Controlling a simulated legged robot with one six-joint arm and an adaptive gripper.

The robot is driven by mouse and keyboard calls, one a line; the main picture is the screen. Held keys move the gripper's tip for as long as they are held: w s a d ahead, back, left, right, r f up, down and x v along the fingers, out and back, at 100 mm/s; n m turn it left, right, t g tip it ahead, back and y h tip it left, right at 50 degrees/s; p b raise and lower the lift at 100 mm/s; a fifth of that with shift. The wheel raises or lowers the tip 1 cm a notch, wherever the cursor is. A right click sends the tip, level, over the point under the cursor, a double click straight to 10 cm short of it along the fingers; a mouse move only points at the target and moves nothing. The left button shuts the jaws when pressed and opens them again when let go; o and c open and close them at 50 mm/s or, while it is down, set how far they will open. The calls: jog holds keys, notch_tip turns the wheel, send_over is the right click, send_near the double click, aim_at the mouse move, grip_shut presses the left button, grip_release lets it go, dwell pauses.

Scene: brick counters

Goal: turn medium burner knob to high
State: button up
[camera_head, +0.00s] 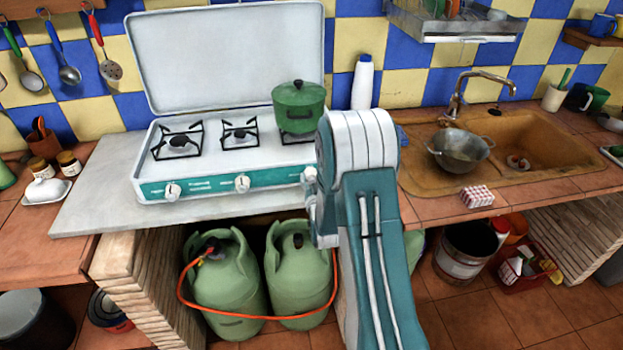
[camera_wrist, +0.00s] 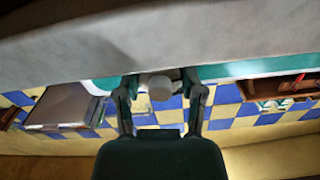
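The white stove (camera_head: 215,165) stands on the counter with its lid up. Its teal front panel carries a left knob (camera_head: 172,191), a middle knob (camera_head: 242,183) and a right knob (camera_head: 309,174), the last partly hidden by my arm. In the wrist view, which looks upside down, a round white knob (camera_wrist: 159,88) sits between the two fingers of my gripper (camera_wrist: 160,82). It appears to be the right knob. The fingers stand apart on either side of it, with small gaps showing. In the head view my arm hides the gripper.
A green pot (camera_head: 299,105) sits on the right burner. A white bottle (camera_head: 362,82) stands behind my arm. A pan (camera_head: 460,150) is at the sink (camera_head: 560,158). Green gas bottles (camera_head: 225,285) with an orange hose are below the counter.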

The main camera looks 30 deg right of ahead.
jog(key=shift+m, duration=0.7)
jog(key=o, duration=1.2)
jog(key=shift+w, duration=0.1)
jog(key=shift+c, duration=0.2)
jog(key=v, duration=1.2)
